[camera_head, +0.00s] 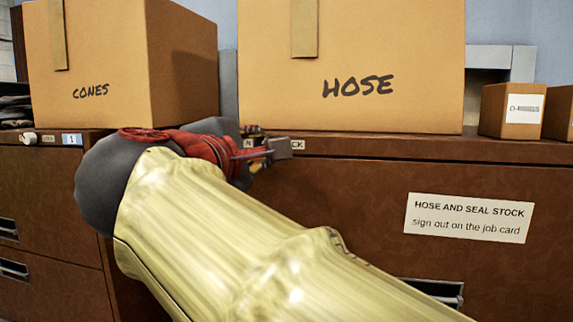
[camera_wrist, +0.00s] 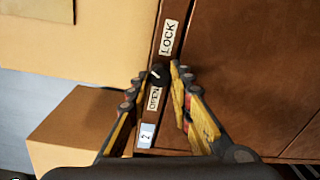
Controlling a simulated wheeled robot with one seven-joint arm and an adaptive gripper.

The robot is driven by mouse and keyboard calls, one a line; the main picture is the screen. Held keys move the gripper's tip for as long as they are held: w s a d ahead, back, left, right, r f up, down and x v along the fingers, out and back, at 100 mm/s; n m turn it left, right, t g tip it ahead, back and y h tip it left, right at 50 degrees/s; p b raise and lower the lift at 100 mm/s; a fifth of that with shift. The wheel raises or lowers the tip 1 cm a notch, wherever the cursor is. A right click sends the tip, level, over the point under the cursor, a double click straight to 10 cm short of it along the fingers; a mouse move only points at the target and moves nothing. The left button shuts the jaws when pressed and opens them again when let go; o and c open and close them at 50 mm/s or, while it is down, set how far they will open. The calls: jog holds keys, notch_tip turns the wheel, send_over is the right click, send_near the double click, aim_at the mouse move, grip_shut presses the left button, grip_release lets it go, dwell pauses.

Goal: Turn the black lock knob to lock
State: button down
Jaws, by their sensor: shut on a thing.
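The black lock knob (camera_wrist: 157,76) sits on the cabinet's top rail, between a LOCK label (camera_wrist: 168,38) and an OPEN label (camera_wrist: 153,99) in the wrist view. A small pale mark shows on its face; its exact direction is hard to tell. My gripper (camera_wrist: 158,73) is shut on the knob, with one yellow-and-black finger on each side. In the head view my gripper (camera_head: 262,152) is at the rail and hides the knob. Only the end of the LOCK label (camera_head: 297,145) shows there.
Cardboard boxes marked CONES (camera_head: 95,65) and HOSE (camera_head: 350,65) stand on the brown cabinets (camera_head: 350,185), close behind the rail. Smaller boxes (camera_head: 512,111) stand at right. Another, pale knob (camera_head: 28,137) is on the left cabinet, beside a 1 label.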

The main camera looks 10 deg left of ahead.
jog(key=shift+f+m+b, duration=0.15)
jog(key=shift+m+b, duration=0.95)
jog(key=shift+m, duration=0.2)
jog(key=c, duration=1.6)
grip_release()
jog(key=s, duration=0.7)
jog(key=shift+s+a+r, duration=0.2)
jog(key=shift+s+a, duration=0.05)
jog(key=shift+m, duration=0.3)
